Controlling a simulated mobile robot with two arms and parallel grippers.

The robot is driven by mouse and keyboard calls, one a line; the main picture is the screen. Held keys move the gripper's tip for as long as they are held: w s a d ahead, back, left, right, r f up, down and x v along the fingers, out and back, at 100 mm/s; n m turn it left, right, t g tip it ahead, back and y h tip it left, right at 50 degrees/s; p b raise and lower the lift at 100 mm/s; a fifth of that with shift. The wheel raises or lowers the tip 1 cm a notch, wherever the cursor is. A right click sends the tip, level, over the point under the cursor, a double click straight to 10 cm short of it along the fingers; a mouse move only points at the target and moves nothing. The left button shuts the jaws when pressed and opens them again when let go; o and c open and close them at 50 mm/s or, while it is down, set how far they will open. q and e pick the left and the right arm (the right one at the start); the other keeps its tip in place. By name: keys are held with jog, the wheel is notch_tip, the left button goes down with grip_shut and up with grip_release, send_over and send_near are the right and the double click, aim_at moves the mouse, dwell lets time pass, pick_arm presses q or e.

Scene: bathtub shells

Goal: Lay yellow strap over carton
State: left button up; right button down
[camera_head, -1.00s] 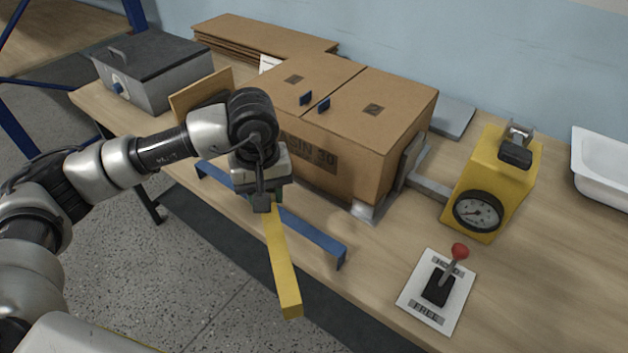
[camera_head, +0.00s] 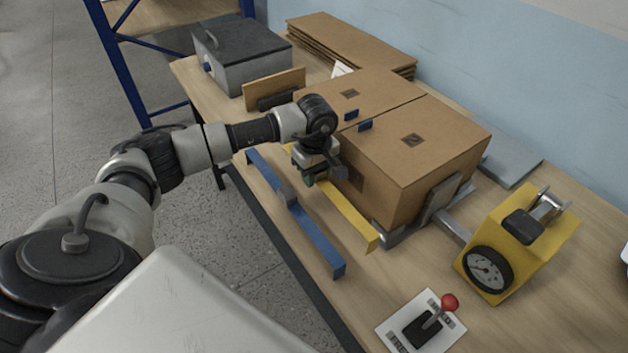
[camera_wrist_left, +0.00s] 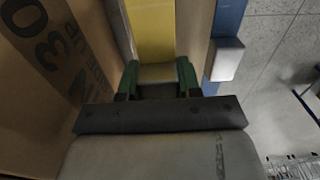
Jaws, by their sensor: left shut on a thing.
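The yellow strap (camera_head: 345,221) is a stiff flat band in front of the carton, slanting down to the right to a bent end by the carton's near lower corner. My left gripper (camera_head: 311,178) is shut on the strap beside the carton's front face. In the left wrist view, the strap (camera_wrist_left: 152,30) runs away between the green fingertips (camera_wrist_left: 158,75). The brown carton (camera_head: 440,150) is closed, with two blue tabs on top; its printed side (camera_wrist_left: 60,60) is close on the left in the wrist view. My right gripper is not in view.
A blue rail (camera_head: 310,235) runs along the table's front edge. Metal brackets (camera_head: 435,205) hold the carton's right end. A yellow gauge unit (camera_head: 525,240) and a red-knobbed lever (camera_head: 448,302) stand at right. A grey box (camera_head: 240,65) and flat cardboard (camera_head: 350,42) lie behind.

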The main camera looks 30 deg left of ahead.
pick_arm(q)
jog(key=shift+w+a+f, duration=0.15)
jog(key=shift+a+f, duration=0.2)
jog(key=shift+a, duration=0.05)
notch_tip(320, 180, down, 3)
jog(key=shift+f+p, duration=0.1)
jog(key=shift+p, duration=0.6)
jog(key=shift+f, duration=0.3)
jog(key=shift+f+b, duration=0.25)
jog(key=shift+b, duration=0.05)
jog(key=o, duration=0.9)
jog(key=shift+r, duration=0.1)
jog(key=shift+o, duration=0.2)
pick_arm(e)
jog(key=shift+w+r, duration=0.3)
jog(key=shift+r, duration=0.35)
